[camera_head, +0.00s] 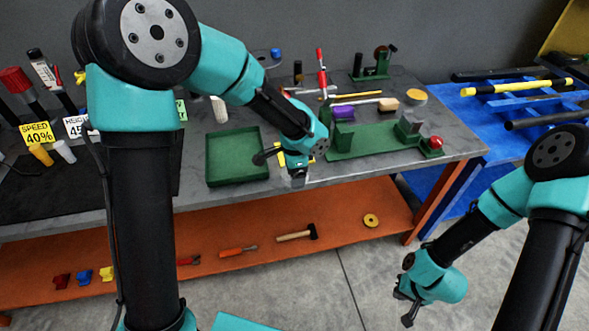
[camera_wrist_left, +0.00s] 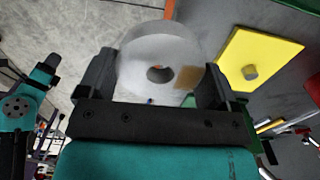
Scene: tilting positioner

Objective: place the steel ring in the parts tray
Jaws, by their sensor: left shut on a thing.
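The steel ring (camera_wrist_left: 146,48) is a pale grey disc with a central hole, between the two dark fingers of my left gripper (camera_wrist_left: 158,78) in the left wrist view. The left gripper is shut on it. In the head view the left gripper (camera_head: 297,176) is over the front edge of the bench, right of the tray, and the ring is hard to make out there. The parts tray seems to be the shallow green tray (camera_head: 210,168) on the bench; its visible floor is empty. My right gripper (camera_head: 406,301) hangs low at the right, away from the bench; its jaw opening is unclear.
A yellow plate with a grey knob (camera_wrist_left: 262,58) is close beside the ring in the wrist view. A green fixture (camera_head: 370,141) with a red knob stands right of my left gripper. An orange shelf (camera_head: 345,203) lies below.

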